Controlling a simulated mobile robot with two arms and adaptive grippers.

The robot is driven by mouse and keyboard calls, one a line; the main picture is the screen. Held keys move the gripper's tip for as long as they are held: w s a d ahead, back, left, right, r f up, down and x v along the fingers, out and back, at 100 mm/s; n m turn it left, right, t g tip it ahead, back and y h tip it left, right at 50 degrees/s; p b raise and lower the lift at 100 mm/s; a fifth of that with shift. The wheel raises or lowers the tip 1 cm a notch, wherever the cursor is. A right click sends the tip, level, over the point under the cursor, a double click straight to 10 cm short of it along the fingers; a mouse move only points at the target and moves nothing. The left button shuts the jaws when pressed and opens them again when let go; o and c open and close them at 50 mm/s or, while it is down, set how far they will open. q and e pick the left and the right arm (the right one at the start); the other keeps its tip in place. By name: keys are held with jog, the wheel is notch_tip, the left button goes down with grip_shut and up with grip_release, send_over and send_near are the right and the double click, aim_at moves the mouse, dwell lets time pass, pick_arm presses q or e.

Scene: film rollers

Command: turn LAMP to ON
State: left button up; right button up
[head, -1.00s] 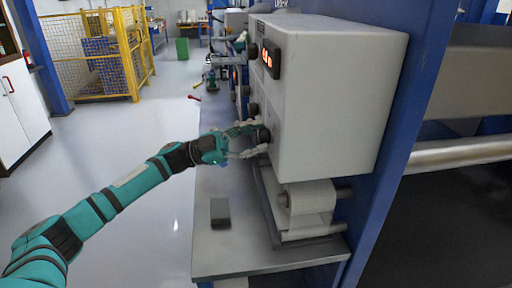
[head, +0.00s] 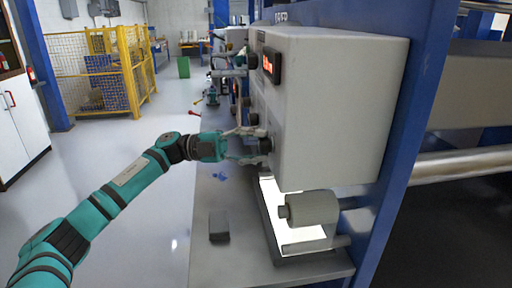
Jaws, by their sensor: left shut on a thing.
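A large grey control box (head: 335,110) has dark knobs on its left face and a red lit display (head: 270,64). My left gripper (head: 256,146) reaches in from the left and is shut on the lowest, nearest dark knob (head: 266,146). The knob's label cannot be read from here. Below the box, a flat lamp panel (head: 290,235) glows bright white. A pale film roll (head: 313,207) sits above the panel on a roller. My right gripper is not in view.
A grey bench (head: 235,265) stands under the box, with a small dark block (head: 219,225) on it. Another knob (head: 253,119) is just above the held one. A blue post (head: 400,140) borders the box at right. Open floor lies left.

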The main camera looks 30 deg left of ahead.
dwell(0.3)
pick_arm(q)
jog(key=o, duration=1.1)
jog(key=shift+o, duration=0.2)
jog(key=shift+a, duration=0.25)
jog(key=v, duration=1.1)
jog(key=shift+a, duration=0.25)
jog(key=shift+s+f, duration=0.15)
jog(key=shift+s, duration=0.05)
